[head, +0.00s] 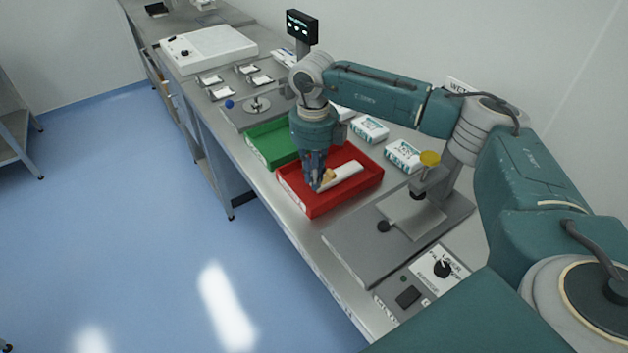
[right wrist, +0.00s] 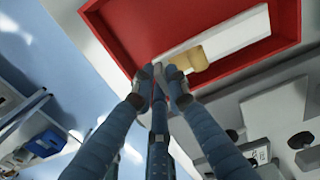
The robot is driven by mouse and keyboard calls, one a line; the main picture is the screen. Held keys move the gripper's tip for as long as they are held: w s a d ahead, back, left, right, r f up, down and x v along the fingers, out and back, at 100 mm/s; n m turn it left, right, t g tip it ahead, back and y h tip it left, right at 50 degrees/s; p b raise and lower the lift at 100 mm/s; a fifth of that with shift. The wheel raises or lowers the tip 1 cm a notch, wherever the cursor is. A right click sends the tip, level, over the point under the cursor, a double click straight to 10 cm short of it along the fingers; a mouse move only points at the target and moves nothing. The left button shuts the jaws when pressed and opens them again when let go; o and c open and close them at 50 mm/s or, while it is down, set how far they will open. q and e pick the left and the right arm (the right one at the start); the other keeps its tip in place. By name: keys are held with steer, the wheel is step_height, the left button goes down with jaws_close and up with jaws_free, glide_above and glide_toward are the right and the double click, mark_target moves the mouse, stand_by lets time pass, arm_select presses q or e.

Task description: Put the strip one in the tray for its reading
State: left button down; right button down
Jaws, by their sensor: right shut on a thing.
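A flat white strip (head: 349,172) with a tan patch is over the inside of the red tray (head: 340,203). The strip also shows in the right wrist view (right wrist: 235,32), against the red tray (right wrist: 121,38). My right gripper (head: 317,187) points down at the tray's near left part and is shut on the strip's near end by the tan patch. In the right wrist view, the fingertips (right wrist: 162,74) are together at that end. I cannot tell whether the strip touches the tray floor. A green tray (head: 259,146) is just beyond the red one, partly hidden by my right gripper. My left gripper is not in view.
A small dark display (head: 302,27) stands at the back, its reading too small to make out. White boxes (head: 404,156) lie along the wall side. The blue floor is clear.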

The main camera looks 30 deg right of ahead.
step_height(320, 180, down, 2)
steer(key=shift+f, duration=0.3)
steer(key=shift+f, duration=0.2)
steer(key=c, duration=1.7)
jaws_free()
steer(key=shift+c, duration=0.2)
